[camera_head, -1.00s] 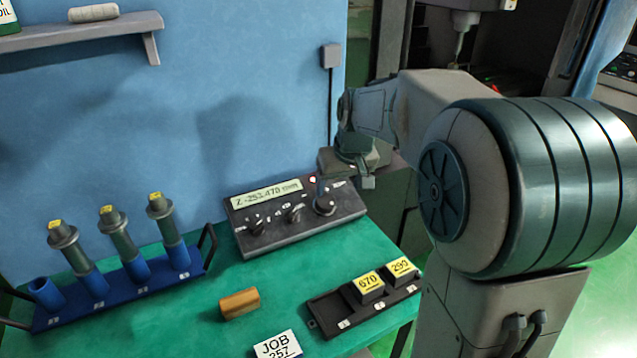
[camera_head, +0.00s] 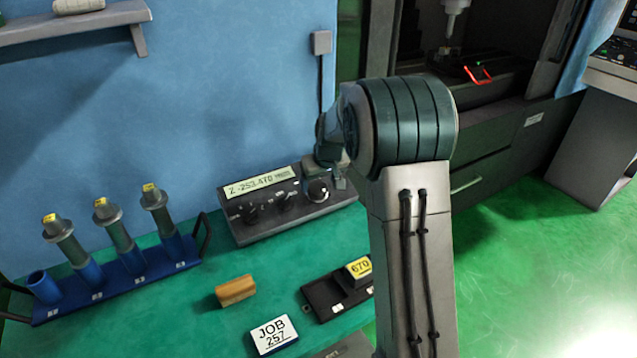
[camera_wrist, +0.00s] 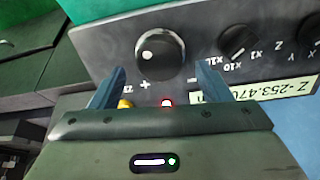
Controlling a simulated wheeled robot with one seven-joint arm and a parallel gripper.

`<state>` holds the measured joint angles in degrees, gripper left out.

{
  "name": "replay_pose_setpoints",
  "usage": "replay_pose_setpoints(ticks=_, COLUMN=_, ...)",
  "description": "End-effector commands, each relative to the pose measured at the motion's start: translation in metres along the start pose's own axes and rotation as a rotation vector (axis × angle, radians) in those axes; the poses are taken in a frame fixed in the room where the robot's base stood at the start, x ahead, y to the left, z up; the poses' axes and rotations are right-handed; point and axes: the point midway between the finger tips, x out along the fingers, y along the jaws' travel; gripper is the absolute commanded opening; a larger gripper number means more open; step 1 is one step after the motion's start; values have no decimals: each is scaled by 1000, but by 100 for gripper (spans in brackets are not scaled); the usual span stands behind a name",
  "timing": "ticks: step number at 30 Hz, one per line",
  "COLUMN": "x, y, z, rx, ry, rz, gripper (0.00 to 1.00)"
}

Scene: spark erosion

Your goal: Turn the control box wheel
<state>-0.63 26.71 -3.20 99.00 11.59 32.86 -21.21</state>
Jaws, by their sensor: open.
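The control box (camera_head: 285,207) is a dark grey console on the green bench against the blue wall, with a lit display reading Z -253.470. Its wheel (camera_head: 318,190) is a round black knob with a pale spot, at the box's right end. In the wrist view the wheel (camera_wrist: 160,52) lies just beyond and between the fingertips, near a plus and a minus mark. My gripper (camera_wrist: 160,80) is open, with a blue finger on either side and nothing between them.
Two smaller knobs (camera_head: 250,214) sit left of the wheel on the box. A blue rack (camera_head: 125,270) with several holders stands left. A tan block (camera_head: 235,290), a JOB 257 card (camera_head: 273,335) and a black tray (camera_head: 325,298) with a 670 block (camera_head: 358,270) lie in front.

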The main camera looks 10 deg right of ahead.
Motion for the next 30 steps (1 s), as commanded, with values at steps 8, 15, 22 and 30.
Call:
replay_pose_setpoints(ticks=8, x=23, y=0, z=0, rx=-2, ry=1, rz=0, gripper=71)
replay_pose_setpoints(ticks=15, x=25, y=0, z=0, rx=-1, ry=1, rz=0, gripper=71)
replay_pose_setpoints(ticks=22, x=25, y=0, z=0, rx=-1, ry=1, rz=0, gripper=26)
replay_pose_setpoints(ticks=30, x=25, y=0, z=0, rx=63, ry=-2, rz=1, gripper=26)
